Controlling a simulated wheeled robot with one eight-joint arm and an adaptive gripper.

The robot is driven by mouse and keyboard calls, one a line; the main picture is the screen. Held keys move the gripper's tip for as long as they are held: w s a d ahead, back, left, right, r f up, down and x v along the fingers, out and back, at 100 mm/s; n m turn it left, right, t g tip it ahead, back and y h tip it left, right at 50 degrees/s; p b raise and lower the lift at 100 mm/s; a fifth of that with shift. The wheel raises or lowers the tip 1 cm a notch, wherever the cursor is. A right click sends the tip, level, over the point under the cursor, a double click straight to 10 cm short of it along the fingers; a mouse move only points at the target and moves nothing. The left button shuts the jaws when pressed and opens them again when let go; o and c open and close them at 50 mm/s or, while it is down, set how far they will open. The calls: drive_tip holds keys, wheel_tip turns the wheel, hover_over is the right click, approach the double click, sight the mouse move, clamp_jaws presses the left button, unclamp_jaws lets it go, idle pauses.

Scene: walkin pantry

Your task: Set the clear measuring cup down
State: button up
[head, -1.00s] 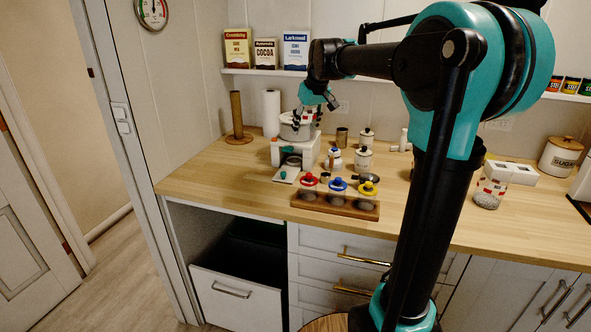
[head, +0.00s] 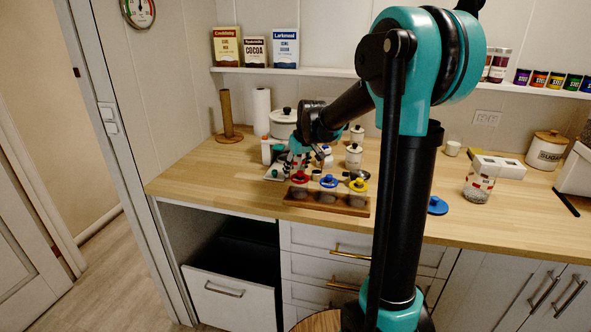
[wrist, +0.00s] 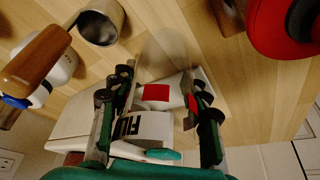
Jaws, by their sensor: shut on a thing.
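My gripper (wrist: 163,88) is shut on the clear measuring cup (wrist: 166,50), whose see-through rounded outline shows between and beyond the fingers in the wrist view. White surfaces with a red square and a dark-lettered label also show between the fingers; I cannot tell for certain whether they belong to the cup. In the head view my gripper (head: 299,158) is low over the wooden counter (head: 215,180), in front of the white appliance and just behind the wooden rack. The cup is too small and covered to make out there. I cannot tell whether its base touches the counter.
The wooden rack (head: 300,200) with red, blue and yellow knobbed pieces stands close in front. A wood-handled metal scoop (wrist: 98,22) and white canisters (head: 353,156) crowd nearby. The counter's left front is clear.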

drive_tip(key=shift+f, duration=0.15)
drive_tip(key=o, duration=1)
drive_tip(key=shift+o, duration=0.2)
